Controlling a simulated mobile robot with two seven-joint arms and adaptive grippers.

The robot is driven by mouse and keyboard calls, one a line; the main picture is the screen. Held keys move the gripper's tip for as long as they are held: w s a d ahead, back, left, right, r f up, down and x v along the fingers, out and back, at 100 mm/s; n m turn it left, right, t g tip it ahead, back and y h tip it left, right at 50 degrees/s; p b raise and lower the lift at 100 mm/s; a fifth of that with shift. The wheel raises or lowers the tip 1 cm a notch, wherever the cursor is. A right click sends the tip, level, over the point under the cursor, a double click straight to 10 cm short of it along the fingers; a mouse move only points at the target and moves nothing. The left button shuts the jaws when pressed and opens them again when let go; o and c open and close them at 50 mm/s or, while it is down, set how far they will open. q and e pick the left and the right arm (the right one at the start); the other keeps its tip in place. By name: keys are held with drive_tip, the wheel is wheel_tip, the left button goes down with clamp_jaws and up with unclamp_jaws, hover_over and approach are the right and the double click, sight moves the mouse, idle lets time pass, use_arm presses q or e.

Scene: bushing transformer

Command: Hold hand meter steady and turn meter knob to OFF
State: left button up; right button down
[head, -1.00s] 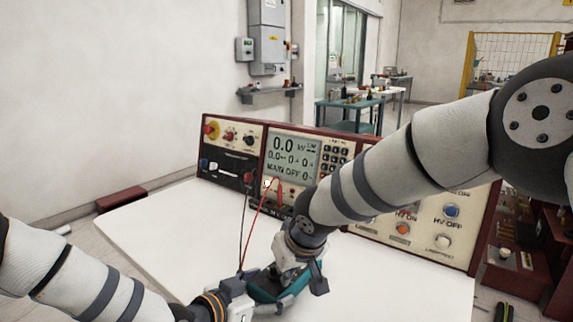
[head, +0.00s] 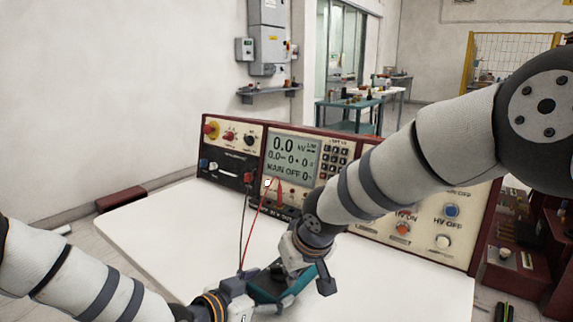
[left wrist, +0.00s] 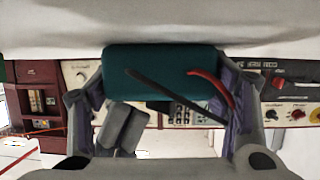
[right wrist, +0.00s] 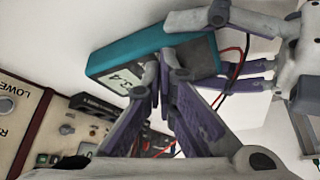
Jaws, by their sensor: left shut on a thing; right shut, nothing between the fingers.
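The teal hand meter (right wrist: 112,60) shows at the upper middle of the right wrist view, its lit display partly covered. It is also in the left wrist view (left wrist: 160,60), with a black and a red lead in front of it. My left gripper (left wrist: 163,78) is shut on the meter, one finger at each side, above the white table. My right gripper (right wrist: 165,78) is shut and empty, its fingertips over the meter's face. In the head view, the right gripper (head: 296,272) is at the meter's far right side. The knob is hidden behind the right fingers.
The white table (head: 160,235) is clear to the left of the meter. A large test console (head: 230,148) with a screen, knobs and buttons stands along the back. A red and a black lead (head: 252,225) hang between console and meter.

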drive_tip(key=shift+s+a+r, duration=0.75)
drive_tip(key=shift+a+r, duration=0.45)
drive_tip(key=shift+r, duration=2.1)
wheel_tip(320, 180, down, 7)
drive_tip(key=shift+r, duration=0.15)
drive_tip(key=shift+w, duration=0.65)
drive_tip(key=shift+d, duration=0.35)
drive_tip(key=shift+w+d, duration=0.15)
drive_tip(key=shift+d, duration=0.2)
drive_tip(key=shift+w+d, duration=0.2)
drive_tip(key=shift+w, duration=0.05)
